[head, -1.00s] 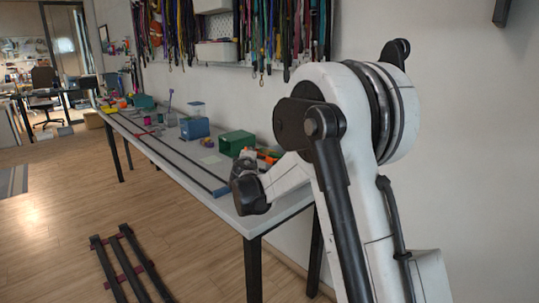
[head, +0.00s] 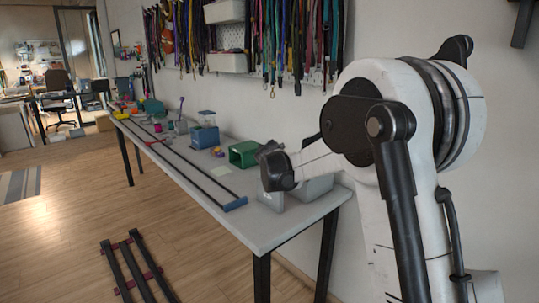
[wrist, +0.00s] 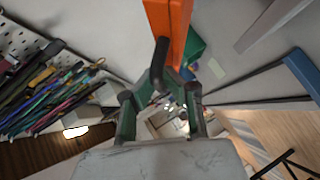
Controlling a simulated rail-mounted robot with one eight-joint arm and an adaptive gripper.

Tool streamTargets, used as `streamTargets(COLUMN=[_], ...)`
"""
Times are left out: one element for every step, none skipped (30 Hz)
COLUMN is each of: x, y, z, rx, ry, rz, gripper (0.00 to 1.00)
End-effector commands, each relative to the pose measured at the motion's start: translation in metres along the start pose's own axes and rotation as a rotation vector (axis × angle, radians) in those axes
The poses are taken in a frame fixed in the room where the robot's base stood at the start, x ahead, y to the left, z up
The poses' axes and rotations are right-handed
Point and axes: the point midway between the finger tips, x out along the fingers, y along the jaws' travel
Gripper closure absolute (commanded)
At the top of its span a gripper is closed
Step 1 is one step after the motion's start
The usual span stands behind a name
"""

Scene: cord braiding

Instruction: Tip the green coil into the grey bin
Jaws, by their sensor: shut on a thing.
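My gripper (wrist: 165,80) shows in the wrist view with its dark green-black fingers closed in. It is shut on an orange thing (wrist: 168,24), which reaches up out of the top of the view. I cannot make out the green coil or tell whether it is in the orange thing. In the head view my wrist hangs over the near end of the table and hides the fingertips and the orange thing. A pale grey box (head: 317,187), which looks like the grey bin, stands at that table end, partly behind my wrist.
A green open box (head: 243,154) stands just left of my wrist on the long table (head: 258,232). Blue boxes (head: 205,137) and small items stand farther along it. A blue-ended bar (head: 234,204) lies along the front edge. Cords (head: 290,45) hang on the wall behind.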

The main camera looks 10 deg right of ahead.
Motion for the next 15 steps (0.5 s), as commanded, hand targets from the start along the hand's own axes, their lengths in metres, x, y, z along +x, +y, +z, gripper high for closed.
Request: streamTargets(x=[0.0001,0.0006,0.0011,0.0014,0.0017,0.0021,0.0024,0.0026,0.0029,0.003,0.0031,0.0033,0.0033,0.0034,0.0034], y=[0.0034,0.0045,0.0058,0.0067,0.0075,0.0085,0.0091,0.0097,0.0103,0.0107,0.011,0.0114,0.0116,0.0117,0.0118], z=[-0.0009,-0.0006,-0.0001,0.0002,0.0005,0.0008,0.0011,0.0013,0.0015,0.0017,0.0018,0.0019,0.0019,0.002,0.002], rx=[-0.001,-0.001,-0.001,-0.001,-0.001,-0.001,-0.001,-0.001,-0.001,-0.001,-0.001,-0.001,-0.001,-0.001,-0.001], ry=[0.003,0.003,0.003,0.003,0.004,0.004,0.004,0.004,0.004,0.004,0.004,0.004,0.004,0.004,0.004], rz=[0.001,0.001,0.001,0.001,0.001,0.001,0.001,0.001,0.001,0.002,0.002,0.002,0.002,0.002,0.002], gripper=[1.0,1.0,1.0,1.0,1.0,1.0,1.0,1.0,1.0,1.0,1.0,1.0,1.0,1.0,1.0])
